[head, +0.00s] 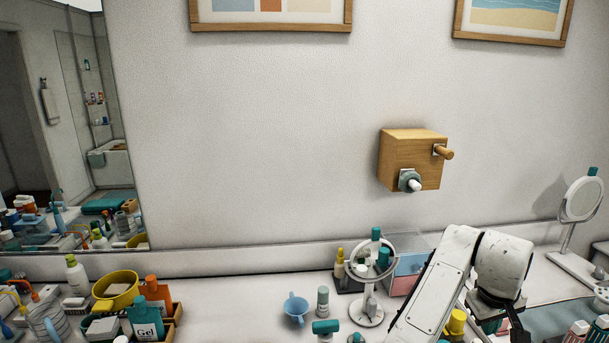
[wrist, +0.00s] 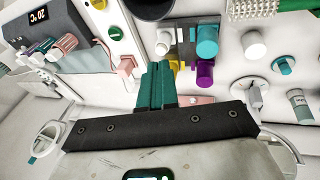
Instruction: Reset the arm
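My white arm reaches up from the bottom edge at the right of centre in the head view and bends downward over the vanity top. My gripper (wrist: 157,88) shows in the wrist view as two teal fingers lying side by side, with no clear gap between them. It is above the counter items, and nothing distinct shows between the fingertips. In the head view the dark gripper end hangs low at the right, and its fingertips cannot be made out.
A wooden wall block (head: 405,160) with pegs is on the wall. A yellow basket (head: 116,290) stands left. A standing mirror (head: 581,199) is far right.

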